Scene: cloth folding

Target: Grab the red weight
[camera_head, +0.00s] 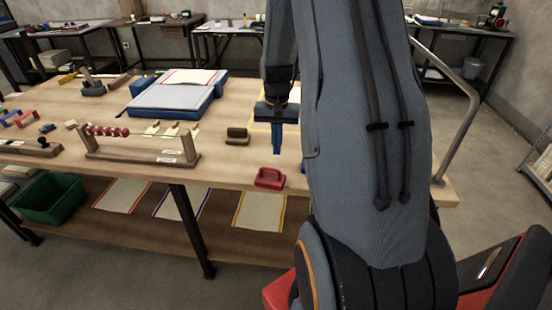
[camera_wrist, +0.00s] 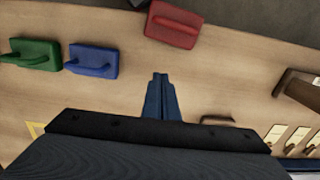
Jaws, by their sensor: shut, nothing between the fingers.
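The red weight (camera_head: 270,178), a block with a handle on top, sits near the front edge of the wooden table. In the wrist view the red weight (camera_wrist: 173,24) lies at the top middle, beyond my fingertips and apart from them. My gripper (camera_head: 277,150) points down above the table, behind the red weight in the head view. In the wrist view my gripper (camera_wrist: 160,76) has its blue fingers together, with nothing between them.
A blue weight (camera_wrist: 92,61) and a green weight (camera_wrist: 32,54) lie left of the red one in the wrist view. A brown weight (camera_head: 237,136) and a wooden rack with red beads (camera_head: 140,152) stand left of my gripper in the head view. The table's front edge is close.

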